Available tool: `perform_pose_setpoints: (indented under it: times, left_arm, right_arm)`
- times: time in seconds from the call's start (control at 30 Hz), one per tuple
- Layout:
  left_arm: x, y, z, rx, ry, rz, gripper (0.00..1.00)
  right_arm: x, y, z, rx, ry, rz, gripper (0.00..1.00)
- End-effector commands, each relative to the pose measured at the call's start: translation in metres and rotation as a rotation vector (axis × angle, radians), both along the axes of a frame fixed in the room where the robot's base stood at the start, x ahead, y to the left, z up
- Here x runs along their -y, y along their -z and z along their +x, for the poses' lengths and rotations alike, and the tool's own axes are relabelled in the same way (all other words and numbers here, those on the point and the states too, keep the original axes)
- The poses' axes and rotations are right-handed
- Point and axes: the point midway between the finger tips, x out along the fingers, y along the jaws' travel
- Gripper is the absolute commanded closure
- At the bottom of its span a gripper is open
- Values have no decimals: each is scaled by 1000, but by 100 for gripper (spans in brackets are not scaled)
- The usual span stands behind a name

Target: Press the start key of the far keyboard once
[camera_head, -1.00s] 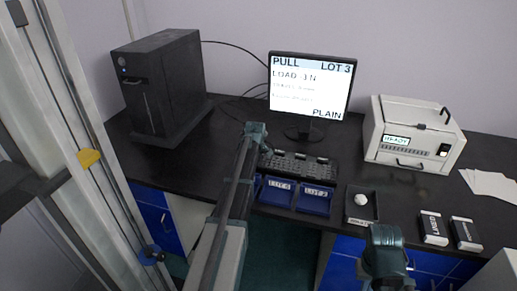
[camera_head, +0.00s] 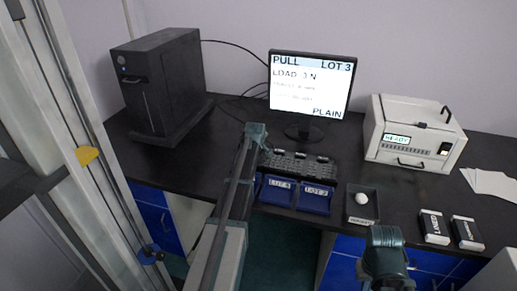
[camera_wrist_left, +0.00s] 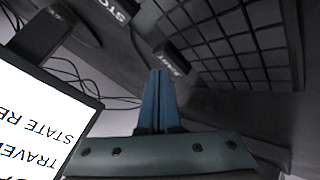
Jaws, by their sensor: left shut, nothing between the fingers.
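The black far keyboard (camera_head: 300,165) lies in front of the monitor on the dark bench. My left arm reaches over its left end, and the left gripper (camera_head: 257,132) is beside the keys there. In the left wrist view the left gripper (camera_wrist_left: 158,75) is shut and empty. Its blue fingertips are close to a dark key labelled START (camera_wrist_left: 174,58); I cannot tell whether they touch it. A STOP label (camera_wrist_left: 118,10) and the key grid (camera_wrist_left: 230,45) also show. My right gripper (camera_head: 387,240) is at the lower right, its jaws unclear.
The monitor (camera_head: 310,88) reads PULL, LOT 3, LOAD 3 N, PLAIN. Two blue lot trays (camera_head: 295,195) stand in front of the keyboard. A dark tray (camera_head: 362,210) holds a white lump. A white READY machine (camera_head: 415,135) and a black computer tower (camera_head: 160,85) flank the monitor.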

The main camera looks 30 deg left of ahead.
Motion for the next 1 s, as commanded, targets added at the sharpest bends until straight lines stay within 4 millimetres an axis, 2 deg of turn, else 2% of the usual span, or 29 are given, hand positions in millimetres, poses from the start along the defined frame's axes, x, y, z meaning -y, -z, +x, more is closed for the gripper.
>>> perform_pose_setpoints:
  times: [1.0]
  left_arm:
    - [0,9,0,0,0,0,100]
  right_arm:
    - [0,9,0,0,0,0,100]
